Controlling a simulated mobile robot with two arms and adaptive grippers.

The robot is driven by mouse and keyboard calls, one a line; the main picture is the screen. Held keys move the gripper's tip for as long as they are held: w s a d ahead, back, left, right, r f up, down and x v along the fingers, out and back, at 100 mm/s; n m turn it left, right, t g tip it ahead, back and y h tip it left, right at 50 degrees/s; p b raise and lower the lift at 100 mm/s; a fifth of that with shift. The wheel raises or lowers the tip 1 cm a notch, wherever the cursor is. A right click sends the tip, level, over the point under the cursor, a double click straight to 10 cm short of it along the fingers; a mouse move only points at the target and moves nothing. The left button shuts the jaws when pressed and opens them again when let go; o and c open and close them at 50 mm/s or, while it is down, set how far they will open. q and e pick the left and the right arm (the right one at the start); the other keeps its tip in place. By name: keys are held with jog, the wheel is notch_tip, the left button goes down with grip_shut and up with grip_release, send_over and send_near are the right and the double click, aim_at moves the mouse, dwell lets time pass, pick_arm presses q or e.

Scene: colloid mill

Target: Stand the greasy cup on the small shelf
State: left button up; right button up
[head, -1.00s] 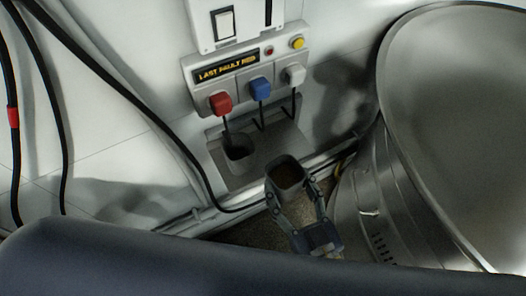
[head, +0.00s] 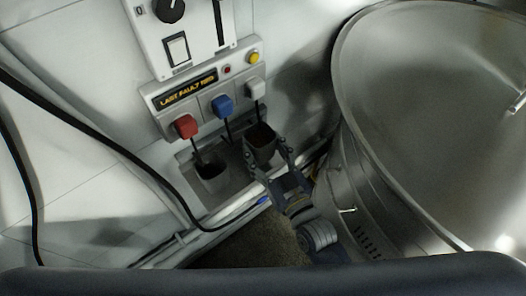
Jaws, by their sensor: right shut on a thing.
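My right gripper (head: 268,165) is shut on a dark grey cup (head: 260,154) with brown residue inside. It holds the cup roughly upright from the near side, one finger on each side. The cup is at the right part of the small shelf (head: 233,166), below the white tap. I cannot tell whether its base touches the shelf. A second dark grey cup (head: 212,176) stands on the left part of the shelf, below the red tap. My left gripper is not in view.
Above the shelf is a panel with red (head: 186,126), blue (head: 222,105) and white (head: 256,88) taps, thin rods hanging below them. A large steel vessel (head: 350,165) stands close on the right. A black cable (head: 100,130) runs along the left wall.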

aim_at(267, 160)
jog(key=shift+w+a+f, duration=0.1)
jog(key=shift+w+a, duration=0.05)
jog(key=shift+w, duration=0.55)
jog(key=shift+f, duration=1.7)
jog(key=shift+s+f, duration=0.1)
jog(key=shift+f, duration=0.05)
jog(key=o, duration=1.1)
